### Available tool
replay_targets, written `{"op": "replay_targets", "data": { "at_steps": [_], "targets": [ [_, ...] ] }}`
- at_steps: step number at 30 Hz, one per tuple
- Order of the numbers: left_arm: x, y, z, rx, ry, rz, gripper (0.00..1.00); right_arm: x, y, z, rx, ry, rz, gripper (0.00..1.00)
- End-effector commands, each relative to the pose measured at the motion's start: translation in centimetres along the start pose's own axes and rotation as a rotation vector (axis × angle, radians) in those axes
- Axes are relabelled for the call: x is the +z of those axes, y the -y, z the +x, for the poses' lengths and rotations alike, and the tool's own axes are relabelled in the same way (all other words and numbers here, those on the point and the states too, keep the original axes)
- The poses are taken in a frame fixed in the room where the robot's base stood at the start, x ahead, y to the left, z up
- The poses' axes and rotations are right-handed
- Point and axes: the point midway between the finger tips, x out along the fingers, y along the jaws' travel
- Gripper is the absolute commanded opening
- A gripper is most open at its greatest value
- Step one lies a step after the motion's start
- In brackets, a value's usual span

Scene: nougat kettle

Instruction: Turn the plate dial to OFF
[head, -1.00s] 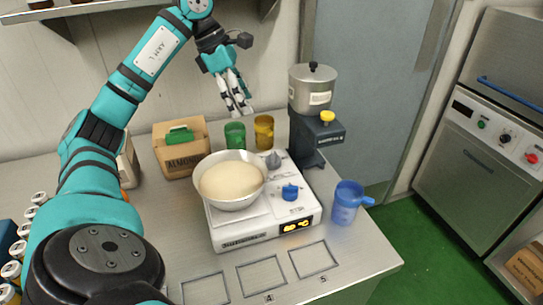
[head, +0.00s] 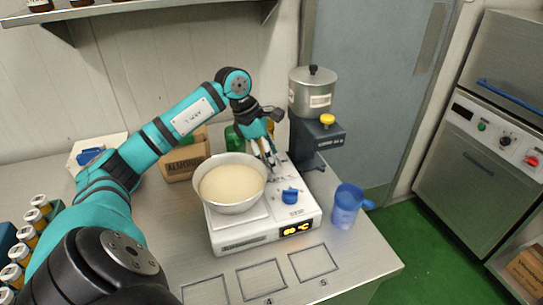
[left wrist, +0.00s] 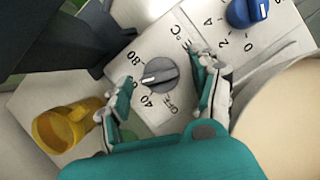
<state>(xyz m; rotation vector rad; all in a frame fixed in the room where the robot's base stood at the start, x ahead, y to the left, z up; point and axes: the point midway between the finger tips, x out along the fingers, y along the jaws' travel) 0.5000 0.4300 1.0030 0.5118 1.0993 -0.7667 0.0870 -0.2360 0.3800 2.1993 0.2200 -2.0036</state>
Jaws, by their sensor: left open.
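The plate dial (left wrist: 160,74) is a grey knob on the white hot plate (head: 262,234). Its scale shows OFF, 40 and 80, and its white mark points left, between 40 and 80. My left gripper (head: 270,170) is over the back of the plate and hides the grey dial in the head view. In the left wrist view my left gripper (left wrist: 163,82) is open, with one finger on each side of the dial; I cannot tell whether they touch it. The lit display (head: 297,229) shows a °C reading. My right gripper is not in view.
A bowl of pale mass (head: 230,206) stands on the plate, close to my gripper. A blue knob (head: 290,196) sits in front of the dial. A grinder-like machine (head: 313,115), a yellow cup (left wrist: 62,130) and a blue jug (head: 346,207) are nearby.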

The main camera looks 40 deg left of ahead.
Motion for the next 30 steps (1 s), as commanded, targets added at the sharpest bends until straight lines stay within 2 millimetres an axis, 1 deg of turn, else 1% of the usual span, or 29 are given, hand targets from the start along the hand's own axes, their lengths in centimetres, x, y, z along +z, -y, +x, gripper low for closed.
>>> {"op": "replay_targets", "data": {
  "at_steps": [4,11,24,30],
  "targets": [
    [-0.03,0.0,0.66,0.0,0.0,0.0,0.64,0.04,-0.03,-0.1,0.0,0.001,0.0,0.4],
    [-0.04,-0.01,0.72,0.0,0.0,0.0,0.64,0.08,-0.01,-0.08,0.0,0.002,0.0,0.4],
    [-0.03,-0.01,0.66,0.001,0.0,0.0,0.08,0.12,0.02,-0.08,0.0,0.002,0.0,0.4],
    [-0.06,-0.01,0.68,0.006,-0.001,-0.011,0.08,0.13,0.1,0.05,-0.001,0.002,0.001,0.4]
  ]
}}
